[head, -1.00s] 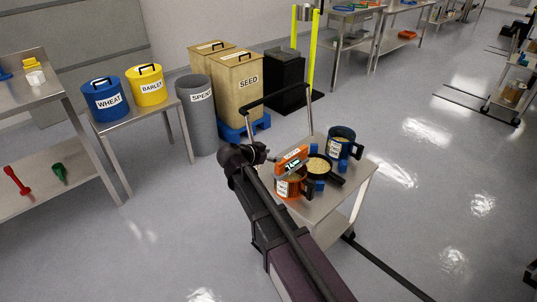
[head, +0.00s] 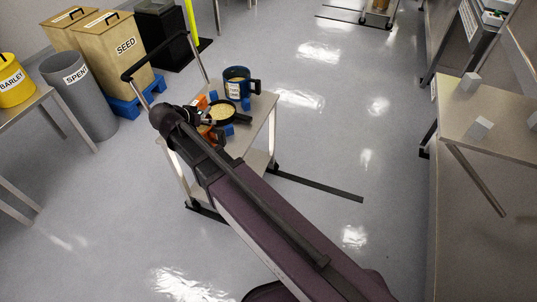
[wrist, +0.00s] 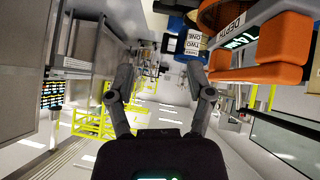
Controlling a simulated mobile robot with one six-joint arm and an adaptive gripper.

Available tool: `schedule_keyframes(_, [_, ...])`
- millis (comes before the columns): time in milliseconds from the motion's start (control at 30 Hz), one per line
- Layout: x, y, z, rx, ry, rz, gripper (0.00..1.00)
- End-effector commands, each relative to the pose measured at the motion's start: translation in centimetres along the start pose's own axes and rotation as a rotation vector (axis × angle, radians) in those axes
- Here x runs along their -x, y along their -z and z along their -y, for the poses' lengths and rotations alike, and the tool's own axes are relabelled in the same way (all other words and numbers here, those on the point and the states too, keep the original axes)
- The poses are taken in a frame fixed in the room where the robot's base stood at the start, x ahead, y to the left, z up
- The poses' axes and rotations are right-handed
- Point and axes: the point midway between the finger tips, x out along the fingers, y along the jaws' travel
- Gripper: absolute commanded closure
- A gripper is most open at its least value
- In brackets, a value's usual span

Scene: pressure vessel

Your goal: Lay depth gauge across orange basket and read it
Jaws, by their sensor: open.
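The depth gauge (wrist: 240,42) is at the upper right of the wrist view, orange with a "DEPTH" label and a small lit green display. Its digits are tilted and too small to read surely. In the head view an orange bit of it (head: 201,102) shows beside my arm. The orange basket (head: 215,137) on the cart is mostly hidden by my arm, so I cannot tell exactly how the gauge rests on it. My gripper (wrist: 160,80) is open with nothing between its fingers; the gauge is right of them.
Bins stand at the left, including the seed bin (head: 112,60). A steel bench (head: 500,140) is at the right. Floor between is clear.

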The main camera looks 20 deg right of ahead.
Motion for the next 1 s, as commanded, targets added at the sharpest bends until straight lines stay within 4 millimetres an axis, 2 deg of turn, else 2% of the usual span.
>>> schedule_keyframes(33, [-1.1,-0.5,-2.1,0.027,-0.008,0.05,0.32])
schedule_keyframes(300, [-4.9,-3.0,-9.6,0.201,0.03,0.312,0.32])
schedule_keyframes(600, [-6.6,-6.4,-16.7,0.369,0.197,0.554,0.32])
schedule_keyframes(800, [-6.6,-8.2,-20.0,0.454,0.345,0.652,0.32])
schedule_keyframes(1000, [-6.3,-9.0,-21.4,0.498,0.437,0.687,0.32])
